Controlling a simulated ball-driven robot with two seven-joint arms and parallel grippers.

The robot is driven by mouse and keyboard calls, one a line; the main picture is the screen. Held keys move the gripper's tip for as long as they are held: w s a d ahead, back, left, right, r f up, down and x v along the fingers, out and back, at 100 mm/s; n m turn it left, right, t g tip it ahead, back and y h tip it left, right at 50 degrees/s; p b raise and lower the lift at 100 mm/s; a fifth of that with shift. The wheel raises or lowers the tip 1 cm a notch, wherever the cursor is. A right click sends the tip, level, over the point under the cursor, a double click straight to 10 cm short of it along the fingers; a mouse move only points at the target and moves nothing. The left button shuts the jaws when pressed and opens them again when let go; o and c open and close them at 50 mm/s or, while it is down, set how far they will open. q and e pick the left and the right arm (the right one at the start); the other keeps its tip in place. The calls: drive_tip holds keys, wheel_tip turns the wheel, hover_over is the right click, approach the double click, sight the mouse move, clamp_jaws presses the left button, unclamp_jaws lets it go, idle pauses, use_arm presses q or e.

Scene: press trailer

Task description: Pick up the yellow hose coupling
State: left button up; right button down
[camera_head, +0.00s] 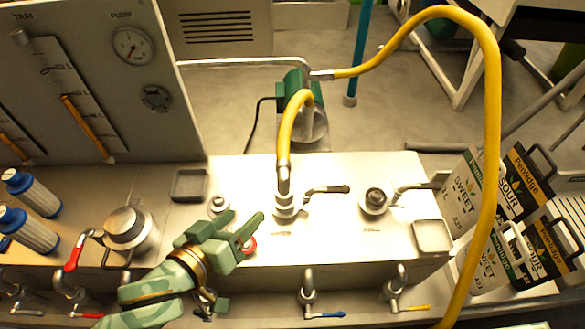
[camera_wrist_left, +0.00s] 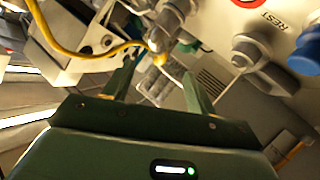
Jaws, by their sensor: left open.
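The yellow hose (camera_head: 493,120) loops over the right side, and a short yellow length ends in a metal coupling (camera_head: 283,178), upright on a round fitting on the pale counter. My left gripper (camera_head: 246,222) is open and empty, to the left of the coupling and nearer the front, apart from it. In the left wrist view the open jaws (camera_wrist_left: 160,76) point toward metal fittings, with the yellow hose (camera_wrist_left: 92,54) coming in from the left. I cannot tell there which fitting is the coupling. My right gripper is not in view.
A second fitting (camera_head: 375,201) stands to the right on the counter (camera_head: 330,240). A lidded metal pot (camera_head: 128,228) and blue-capped cylinders (camera_head: 32,192) are at left. Several taps line the front edge. A gauge panel (camera_head: 90,70) rises at back left.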

use_arm(q)
approach(279, 185)
drive_tip(key=w+f, duration=0.2)
drive_tip(key=w, duration=0.1)
drive_tip(key=w+d, duration=0.1)
drive_tip(key=w+d+b, duration=0.1)
drive_tip(key=d, duration=0.1)
drive_tip(key=shift+w+f, duration=0.25)
drive_tip(key=shift+f, duration=0.1)
drive_tip(key=shift+w+d, duration=0.15)
drive_tip(key=shift+w, duration=0.05)
drive_tip(key=b+x, duration=0.1)
drive_tip(key=x, duration=0.3)
drive_tip(key=shift+w+d+f, duration=0.1)
drive_tip(key=shift+w+d, duration=0.15)
drive_tip(key=shift+d, duration=0.1)
drive_tip(key=shift+s, duration=0.1)
drive_tip(key=shift+c, duration=0.9)
clamp_jaws()
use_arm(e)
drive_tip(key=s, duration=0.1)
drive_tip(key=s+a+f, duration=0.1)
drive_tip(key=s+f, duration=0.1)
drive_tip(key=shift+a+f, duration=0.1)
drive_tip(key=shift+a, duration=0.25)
